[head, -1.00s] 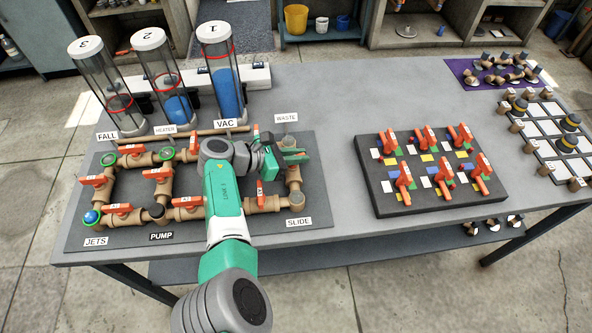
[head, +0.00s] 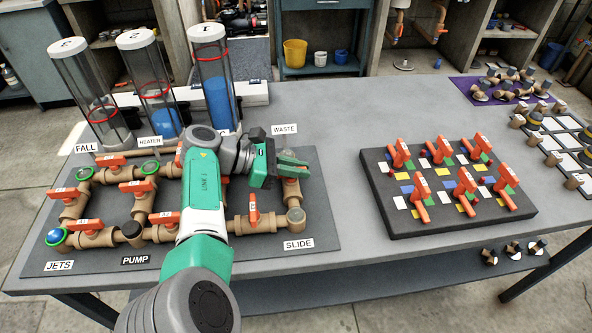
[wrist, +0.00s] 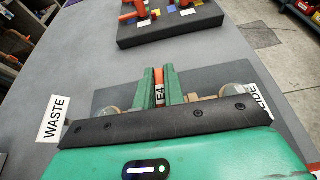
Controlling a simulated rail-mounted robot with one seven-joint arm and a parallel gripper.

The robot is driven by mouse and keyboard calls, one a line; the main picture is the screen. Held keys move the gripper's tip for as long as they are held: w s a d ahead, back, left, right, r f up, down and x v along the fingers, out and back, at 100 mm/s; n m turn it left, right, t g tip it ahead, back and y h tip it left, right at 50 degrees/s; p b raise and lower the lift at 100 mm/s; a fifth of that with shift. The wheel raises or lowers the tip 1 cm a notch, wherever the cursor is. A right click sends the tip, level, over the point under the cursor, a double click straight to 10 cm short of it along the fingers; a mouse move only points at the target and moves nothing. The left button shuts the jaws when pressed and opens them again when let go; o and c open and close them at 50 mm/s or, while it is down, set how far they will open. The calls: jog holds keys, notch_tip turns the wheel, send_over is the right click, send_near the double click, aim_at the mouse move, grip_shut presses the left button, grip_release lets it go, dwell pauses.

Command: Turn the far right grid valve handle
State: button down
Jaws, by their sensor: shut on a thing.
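The pipe grid lies on a dark board (head: 325,205) at the left of the table, with tan pipes and orange valve handles. My gripper (head: 294,166) is over the grid's far right pipe, between the WASTE label (head: 284,129) and the SLIDE label (head: 298,244). In the wrist view its two green fingers (wrist: 160,86) are shut on an orange handle (wrist: 159,75) marked E4. The fingers cover most of this handle in the head view, so its exact angle is hard to tell. Another orange handle (head: 253,209) stands upright on the pipe just left of it.
Three clear tubes (head: 217,92) with red rings stand behind the grid. A dark block (head: 440,222) with several orange handles lies to the right, with bare table between it and the grid. A purple mat (head: 497,91) holds several small fittings at the back right.

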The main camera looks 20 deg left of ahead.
jog(key=shift+r, duration=0.1)
jog(key=c, duration=1.5)
grip_release()
jog(key=shift+d, duration=0.1)
jog(key=b+v, duration=0.1)
jog(key=v, duration=0.6)
jog(key=shift+s+a+r, duration=0.1)
jog(key=shift+s+a, duration=0.1)
jog(key=shift+a, duration=0.15)
